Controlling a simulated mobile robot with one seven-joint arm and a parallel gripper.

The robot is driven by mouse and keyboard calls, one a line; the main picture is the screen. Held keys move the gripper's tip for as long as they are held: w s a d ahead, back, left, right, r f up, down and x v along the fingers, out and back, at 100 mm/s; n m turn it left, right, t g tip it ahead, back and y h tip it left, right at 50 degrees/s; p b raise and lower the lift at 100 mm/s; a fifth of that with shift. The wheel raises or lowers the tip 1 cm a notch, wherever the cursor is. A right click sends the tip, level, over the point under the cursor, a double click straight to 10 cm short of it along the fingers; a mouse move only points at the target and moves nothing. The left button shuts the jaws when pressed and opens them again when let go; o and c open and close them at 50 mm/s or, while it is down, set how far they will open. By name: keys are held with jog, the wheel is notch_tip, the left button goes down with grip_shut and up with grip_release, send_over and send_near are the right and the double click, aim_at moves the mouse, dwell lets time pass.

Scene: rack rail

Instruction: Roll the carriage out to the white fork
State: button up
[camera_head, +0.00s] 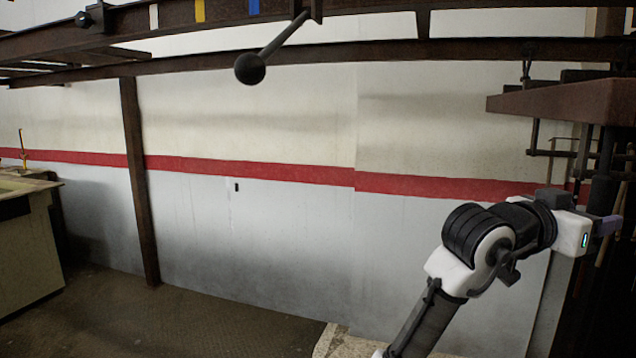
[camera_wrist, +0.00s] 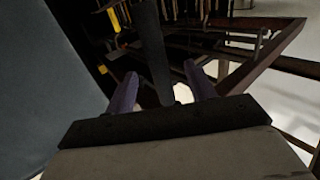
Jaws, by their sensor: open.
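A dark rail (camera_head: 350,55) runs overhead across the head view. A dark rod with a round black ball (camera_head: 250,69) at its end slants down to the left from the rail's upper beam; it looks like the carriage's handle, but the carriage body is hard to make out. A white mark (camera_head: 153,17) is on the upper beam, left of the ball; I cannot make out a fork shape there. My gripper (camera_head: 608,226) is at the far right, low and well away from the ball. Its purple fingers are apart and empty in the wrist view (camera_wrist: 161,70).
A yellow mark (camera_head: 199,10) and a blue mark (camera_head: 254,7) lie between the white mark and the rod. A black knob (camera_head: 82,19) is at the rail's left. A brown shelf (camera_head: 560,100) stands above my gripper. A bench (camera_head: 28,245) is at left; the middle is clear.

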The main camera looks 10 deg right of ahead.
jog(key=shift+d, duration=0.3)
jog(key=shift+w+d+p, duration=0.1)
jog(key=shift+d+p, duration=0.35)
jog(key=shift+d, duration=0.75)
jog(key=shift+c, duration=0.3)
grip_shut()
